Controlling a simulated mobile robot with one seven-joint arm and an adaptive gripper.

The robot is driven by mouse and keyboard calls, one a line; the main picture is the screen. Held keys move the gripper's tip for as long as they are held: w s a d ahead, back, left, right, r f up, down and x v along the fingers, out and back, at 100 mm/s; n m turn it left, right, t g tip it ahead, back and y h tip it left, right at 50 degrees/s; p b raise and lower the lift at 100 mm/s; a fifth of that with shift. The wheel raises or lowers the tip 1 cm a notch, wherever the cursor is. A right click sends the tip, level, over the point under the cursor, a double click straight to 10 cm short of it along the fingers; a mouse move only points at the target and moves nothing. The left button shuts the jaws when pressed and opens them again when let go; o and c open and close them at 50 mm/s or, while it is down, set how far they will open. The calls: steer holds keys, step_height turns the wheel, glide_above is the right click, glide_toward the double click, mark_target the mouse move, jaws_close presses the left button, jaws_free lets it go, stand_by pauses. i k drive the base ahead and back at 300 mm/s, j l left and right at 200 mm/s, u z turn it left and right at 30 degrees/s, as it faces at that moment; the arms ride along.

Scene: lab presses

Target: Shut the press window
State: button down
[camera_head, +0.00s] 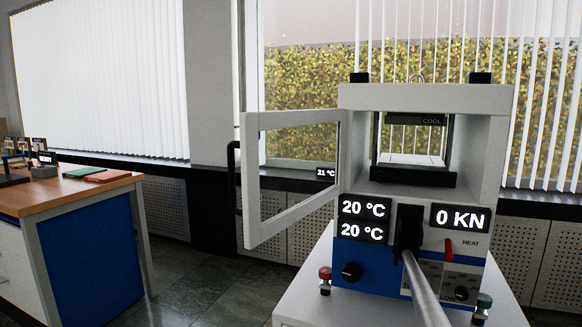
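The press (493,140) stands on a white stand at the right, grey on top with a blue lower front. Its window (255,178) is a grey-framed clear pane, hinged at the left side of the press opening and swung wide open to the left. A black handle (233,178) sits on the window's outer left edge, away from the press. The press chamber (413,160) is uncovered, with dark plates and a white lower surface inside. My gripper is not in view.
A lever (424,287) with a grey bar sticks out from the press front. A wooden-topped bench (50,205) stands at the left. Open floor (205,290) lies between bench and stand.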

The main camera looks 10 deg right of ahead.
mark_target(256, 233)
steer(key=i+j+z, duration=0.1)
steer(key=j+z, duration=0.2)
steer(key=j, duration=0.25)
steer(key=j+z, duration=0.3)
steer(key=j, duration=0.25)
steer(key=i+j+z, duration=0.4)
steer(key=j+z, duration=0.15)
steer(key=i+j+z, duration=0.25)
steer(key=j+z, duration=0.25)
steer(key=j, duration=0.2)
steer(key=i+j+z, duration=0.25)
steer(key=j, duration=0.15)
steer(key=k+j+z, duration=0.1)
steer(key=k+z, duration=0.15)
steer(key=k, duration=0.95)
